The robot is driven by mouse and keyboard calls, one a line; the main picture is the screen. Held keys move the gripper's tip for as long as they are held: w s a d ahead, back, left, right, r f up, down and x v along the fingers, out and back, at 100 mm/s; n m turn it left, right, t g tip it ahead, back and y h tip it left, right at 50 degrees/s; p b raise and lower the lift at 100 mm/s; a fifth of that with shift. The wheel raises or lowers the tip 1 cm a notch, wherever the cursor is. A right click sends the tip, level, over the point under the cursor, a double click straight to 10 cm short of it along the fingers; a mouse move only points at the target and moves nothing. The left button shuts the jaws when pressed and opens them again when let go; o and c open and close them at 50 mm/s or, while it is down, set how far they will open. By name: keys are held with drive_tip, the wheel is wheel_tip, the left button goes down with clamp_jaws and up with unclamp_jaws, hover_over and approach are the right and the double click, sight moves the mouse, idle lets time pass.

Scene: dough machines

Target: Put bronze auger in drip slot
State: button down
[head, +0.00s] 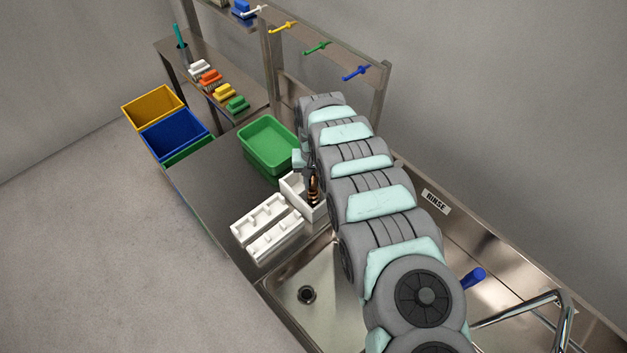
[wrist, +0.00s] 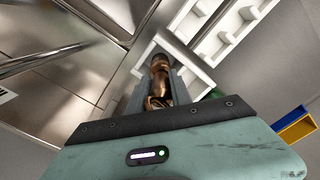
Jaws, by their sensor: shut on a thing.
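The bronze auger (head: 313,187) stands roughly upright at a white open-topped box (head: 318,212) beside the sink. Its lower end is inside or just above the box; I cannot tell whether it touches the bottom. My gripper (wrist: 160,88) is shut on the auger (wrist: 158,68), with one finger on each side of it in the wrist view. In the head view my arm hides most of the gripper and part of the box. A white rack with several compartments (head: 262,222) lies left of the box; which compartment is the drip slot is not marked.
A green tub (head: 268,125) stands behind the box on the steel counter (head: 205,180). The sink basin (head: 325,280) and faucet (head: 530,305) are in front. Yellow (head: 152,92) and blue bins (head: 160,122) are at left. Coloured brushes (head: 222,92) lie on the back shelf.

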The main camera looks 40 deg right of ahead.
drive_tip(key=shift+f, duration=0.15)
drive_tip(key=c, duration=1.2)
unclamp_jaws()
drive_tip(key=shift+o, duration=0.2)
wheel_tip(320, 180, up, 12)
drive_tip(key=shift+r+p, duration=0.2)
drive_tip(key=shift+p, duration=0.25)
